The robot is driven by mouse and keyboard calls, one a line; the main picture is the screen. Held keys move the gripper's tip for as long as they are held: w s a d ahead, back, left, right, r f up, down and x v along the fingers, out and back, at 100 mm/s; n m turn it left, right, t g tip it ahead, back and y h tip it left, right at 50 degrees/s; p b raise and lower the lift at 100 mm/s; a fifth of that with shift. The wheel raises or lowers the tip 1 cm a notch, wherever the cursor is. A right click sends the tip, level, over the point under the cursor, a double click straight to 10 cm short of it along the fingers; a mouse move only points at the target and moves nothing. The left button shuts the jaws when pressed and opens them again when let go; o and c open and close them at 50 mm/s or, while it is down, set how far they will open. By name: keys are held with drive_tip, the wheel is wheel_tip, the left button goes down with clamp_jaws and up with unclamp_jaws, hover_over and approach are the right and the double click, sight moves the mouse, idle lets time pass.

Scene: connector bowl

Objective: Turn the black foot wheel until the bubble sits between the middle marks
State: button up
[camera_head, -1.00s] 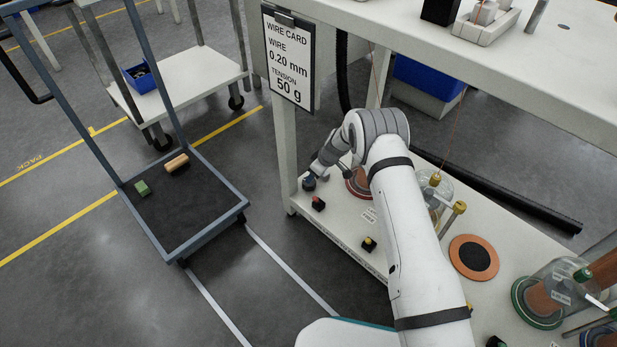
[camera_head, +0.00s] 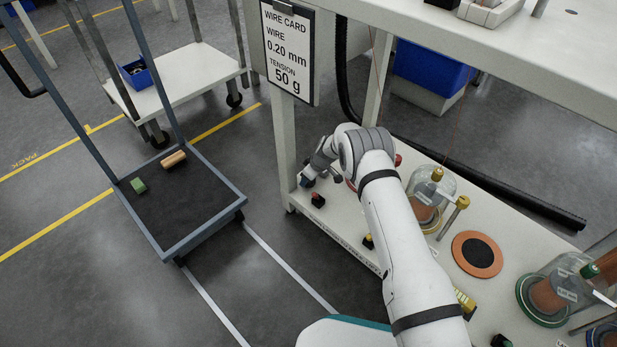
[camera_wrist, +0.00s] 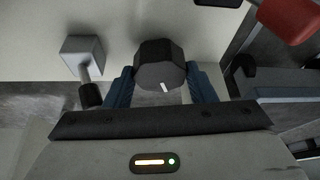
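The black foot wheel (camera_wrist: 158,66) is a faceted knob with a short white mark, in the upper middle of the wrist view. My gripper (camera_wrist: 160,84) has its two blue fingers on either side of the wheel, close against it, and appears shut on it. In the head view my gripper (camera_head: 307,181) is at the left end of the lower shelf (camera_head: 428,242), and my wrist hides much of the wheel. I cannot make out the bubble or its middle marks in either view.
A grey block with a black-ended stem (camera_wrist: 83,58) stands left of the wheel. A red part (camera_wrist: 294,18) is at upper right. On the shelf are a red-topped button (camera_head: 317,200), a glass jar (camera_head: 425,200) and an orange-rimmed disc (camera_head: 476,254). A cart (camera_head: 180,207) stands left.

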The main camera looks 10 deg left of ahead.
drive_tip(key=c, duration=0.3)
drive_tip(key=shift+m+t, duration=0.3)
drive_tip(key=shift+m, duration=0.4)
drive_tip(key=shift+c, duration=0.2)
drive_tip(key=o, duration=0.7)
drive_tip(key=p+v, duration=0.3)
drive_tip(key=v, duration=0.4)
drive_tip(key=shift+r, duration=0.4)
